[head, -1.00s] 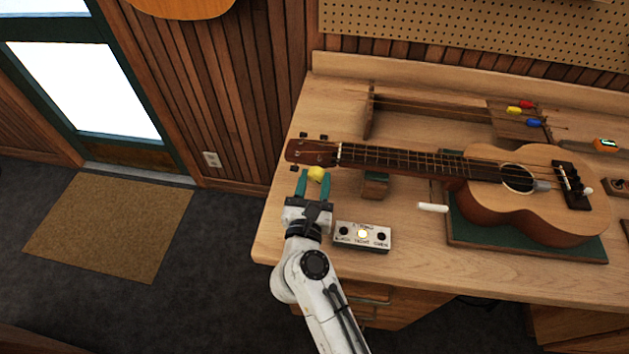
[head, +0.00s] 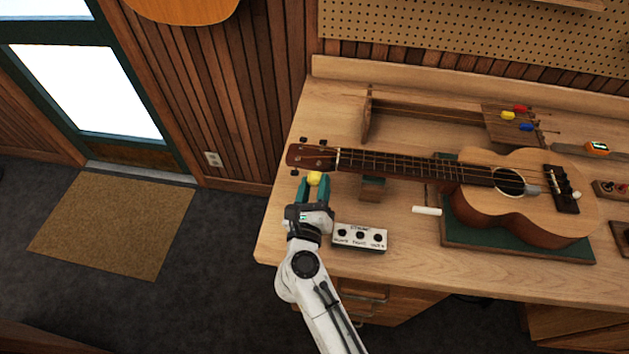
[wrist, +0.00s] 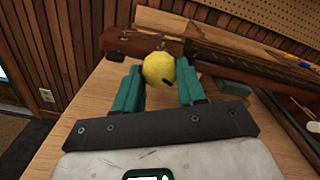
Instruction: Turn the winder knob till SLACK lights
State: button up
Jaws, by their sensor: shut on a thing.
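The yellow round winder knob (head: 314,178) is at the ukulele's headstock (head: 306,157), on the near edge. My gripper (head: 312,185) is shut on the knob, with a teal finger on each side. In the wrist view the knob (wrist: 158,70) sits between the fingertips, with a small dark mark on its lower right. The ukulele (head: 530,190) lies with its neck pointing left. The small light box (head: 360,238) right of my gripper has three lamps in a row. All three look dark. Its labels are small and hard to read.
The ukulele body rests on a green mat (head: 480,235); a block (head: 373,188) supports the neck. A wooden jig (head: 430,105) with coloured pegs stands behind. The bench front left of the light box is clear.

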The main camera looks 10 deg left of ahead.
jog(key=n, duration=0.4)
jog(key=shift+n, duration=0.3)
jog(key=n, duration=0.4)
jog(key=shift+n, duration=0.3)
jog(key=n, duration=0.4)
jog(key=shift+n, duration=2.6)
jog(key=o, duration=0.8)
jog(key=shift+r, duration=0.1)
